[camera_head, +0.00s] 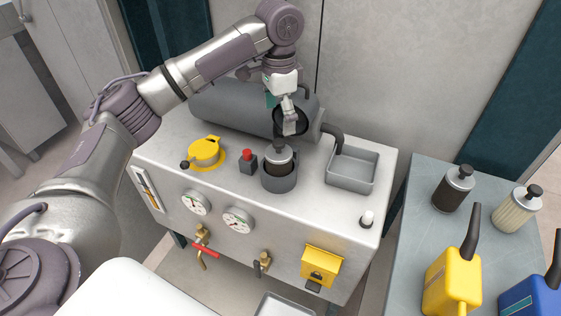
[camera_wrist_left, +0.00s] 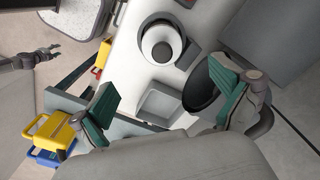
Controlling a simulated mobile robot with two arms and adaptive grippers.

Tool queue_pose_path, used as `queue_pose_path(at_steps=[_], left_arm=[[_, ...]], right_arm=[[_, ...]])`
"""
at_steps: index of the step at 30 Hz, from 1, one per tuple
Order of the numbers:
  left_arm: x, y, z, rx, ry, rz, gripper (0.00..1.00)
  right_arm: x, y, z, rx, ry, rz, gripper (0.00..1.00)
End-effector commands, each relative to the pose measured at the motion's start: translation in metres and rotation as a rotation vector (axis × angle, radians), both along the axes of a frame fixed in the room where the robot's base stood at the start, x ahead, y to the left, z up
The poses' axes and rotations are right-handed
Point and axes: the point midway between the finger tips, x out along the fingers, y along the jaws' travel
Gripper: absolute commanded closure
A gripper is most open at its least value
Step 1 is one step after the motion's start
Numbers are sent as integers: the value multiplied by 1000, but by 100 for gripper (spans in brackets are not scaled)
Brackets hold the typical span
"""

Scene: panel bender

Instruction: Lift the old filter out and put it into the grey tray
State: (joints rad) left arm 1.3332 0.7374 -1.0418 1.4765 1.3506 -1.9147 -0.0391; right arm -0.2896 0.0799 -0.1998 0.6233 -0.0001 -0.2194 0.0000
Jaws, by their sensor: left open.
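The old filter (camera_head: 279,157), a grey-capped cartridge with a black knob, sits upright in the round dark grey housing (camera_head: 279,182) on the bench. The wrist view shows the filter (camera_wrist_left: 161,43) from above in the housing. My left gripper (camera_head: 290,122) is above and slightly behind the filter, apart from it. In the wrist view its green-padded fingers (camera_wrist_left: 163,82) are spread wide with nothing between them. The grey tray (camera_head: 351,184), right of the housing, looks empty; it also shows in the wrist view (camera_wrist_left: 145,108). A small dark jointed shape, probably my right gripper (camera_wrist_left: 45,54), is at the wrist view's left.
A black round lid (camera_head: 277,121) stands open behind the housing. A red button (camera_head: 248,158) and yellow cap (camera_head: 205,152) are to the left. The side table holds a dark filter (camera_head: 452,192), a pale filter (camera_head: 514,212), yellow can (camera_head: 451,283) and blue can (camera_head: 530,298).

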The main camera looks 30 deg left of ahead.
Motion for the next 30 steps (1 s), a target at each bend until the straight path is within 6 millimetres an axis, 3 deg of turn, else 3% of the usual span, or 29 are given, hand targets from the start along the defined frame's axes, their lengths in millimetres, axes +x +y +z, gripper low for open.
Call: queue_pose_path(at_steps=[7, 14, 24, 30], left_arm=[[0, 1, -46, 1, 1, 1, 0], [0, 1, -62, 1, 1, 1, 0], [1, 3, -107, 1, 0, 0, 0], [1, 3, -111, 0, -3, -1, 0]], right_arm=[[-23, -1, 7, -2, 32, 0, 54], [-13, -1, 10, -1, 19, 0, 54], [-7, 0, 25, 0, 9, 0, 54], [-7, 0, 25, 0, 10, 0, 54]])
